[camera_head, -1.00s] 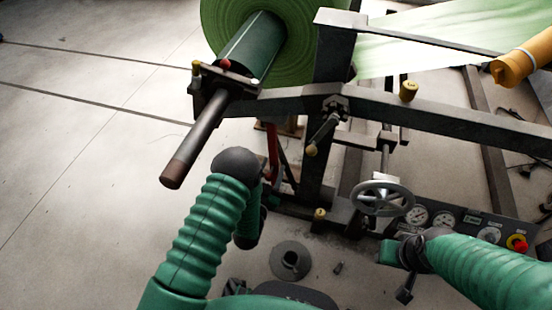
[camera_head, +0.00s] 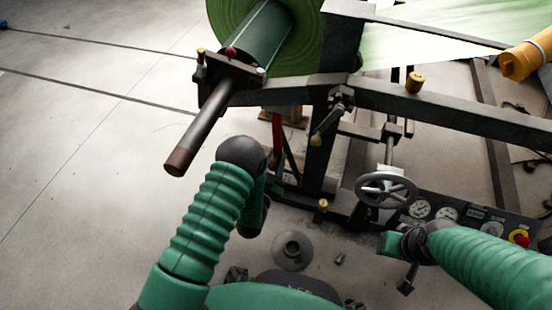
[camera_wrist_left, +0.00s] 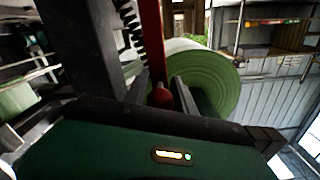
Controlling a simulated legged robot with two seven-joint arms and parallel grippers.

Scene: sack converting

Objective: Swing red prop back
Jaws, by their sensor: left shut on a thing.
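The red prop (camera_head: 277,132) is a narrow red bar standing under the roll's side arm, beside the frame's dark upright. It rises at upper centre in the left wrist view (camera_wrist_left: 150,45). My left gripper (camera_head: 276,187) is low by the prop, mostly hidden behind my bent left arm. In the left wrist view its dark green body fills the bottom, with the red bar directly beyond it. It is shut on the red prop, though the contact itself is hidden.
The green roll (camera_head: 285,40) sits on a shaft (camera_head: 205,125) sticking out towards me. A handwheel (camera_head: 387,190) and gauge panel (camera_head: 450,215) stand at the right. A round grey flanged piece (camera_head: 292,250) lies on the floor.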

